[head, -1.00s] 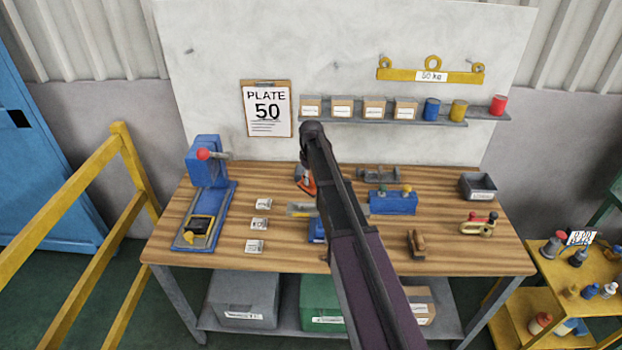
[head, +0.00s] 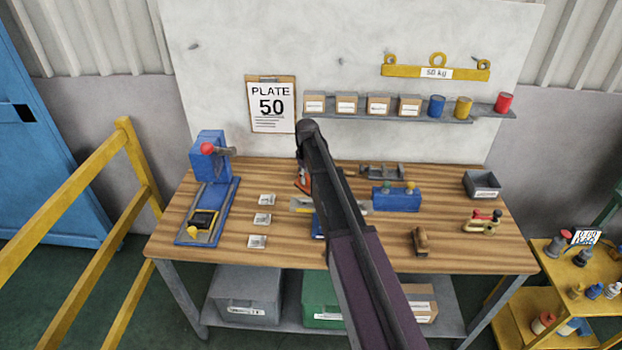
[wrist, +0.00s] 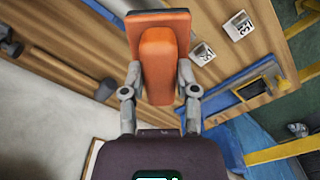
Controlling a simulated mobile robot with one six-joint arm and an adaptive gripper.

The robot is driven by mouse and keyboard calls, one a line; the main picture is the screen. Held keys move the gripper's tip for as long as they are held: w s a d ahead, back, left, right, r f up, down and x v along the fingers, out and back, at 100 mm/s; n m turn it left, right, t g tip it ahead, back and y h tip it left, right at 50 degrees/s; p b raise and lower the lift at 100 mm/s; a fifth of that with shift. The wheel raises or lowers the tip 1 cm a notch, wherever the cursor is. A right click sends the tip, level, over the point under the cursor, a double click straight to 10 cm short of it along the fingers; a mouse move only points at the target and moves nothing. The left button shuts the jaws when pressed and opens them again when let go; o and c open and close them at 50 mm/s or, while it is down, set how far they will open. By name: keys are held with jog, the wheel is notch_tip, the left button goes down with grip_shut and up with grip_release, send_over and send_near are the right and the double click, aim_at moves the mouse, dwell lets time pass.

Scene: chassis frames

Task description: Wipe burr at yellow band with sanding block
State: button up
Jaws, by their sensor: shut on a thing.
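My gripper (wrist: 158,82) is shut on an orange block with a raised grip (wrist: 158,52), which I take as the sanding block; its fingers press both sides of the grip. In the head view only a sliver of orange (head: 303,182) shows beside my arm, toward the back of the bench. A pale bar (head: 301,204) with a yellowish part lies across the bench middle, above a blue fixture (head: 318,226); my arm hides much of both. I cannot make out a burr or a clear yellow band. Whether the block touches anything cannot be told.
A blue press (head: 208,185) stands at the bench's left, by several white labels (head: 264,219). A blue box with knobs (head: 396,198), a brown wooden tool (head: 420,241), a yellow clamp-like tool (head: 482,222) and a grey bin (head: 482,184) stand right. A yellow rail (head: 80,210) is left of the bench.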

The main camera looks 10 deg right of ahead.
jog(key=shift+a+f, duration=0.1)
jog(key=shift+a, duration=0.2)
